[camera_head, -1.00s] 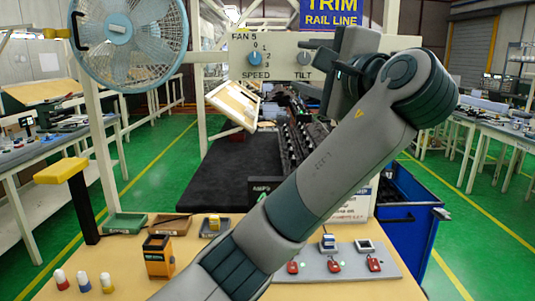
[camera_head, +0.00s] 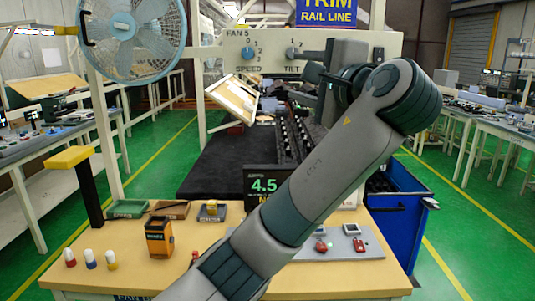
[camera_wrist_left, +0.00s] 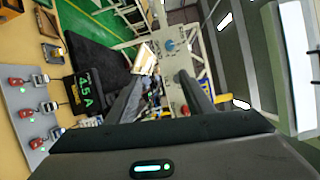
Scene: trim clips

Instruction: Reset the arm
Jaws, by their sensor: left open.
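My left gripper (camera_head: 312,76) is raised in front of the fan control panel (camera_head: 225,47), close to the tilt knob (camera_head: 291,53) in the head view. My grey left arm crosses from the bottom of the picture up to the right and bends back at the top. In the left wrist view the two dark fingers (camera_wrist_left: 160,85) stand apart with nothing between them. Whether the gripper touches the panel cannot be told. My right gripper is not in view.
The wooden workbench (camera_head: 130,262) carries an orange device (camera_head: 158,237), capped bottles and small trays. A display reading 4.5 (camera_head: 264,185) stands behind my arm. A fan (camera_head: 130,35) is at upper left, a blue cabinet (camera_head: 400,225) at right. My arm hides part of the bench.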

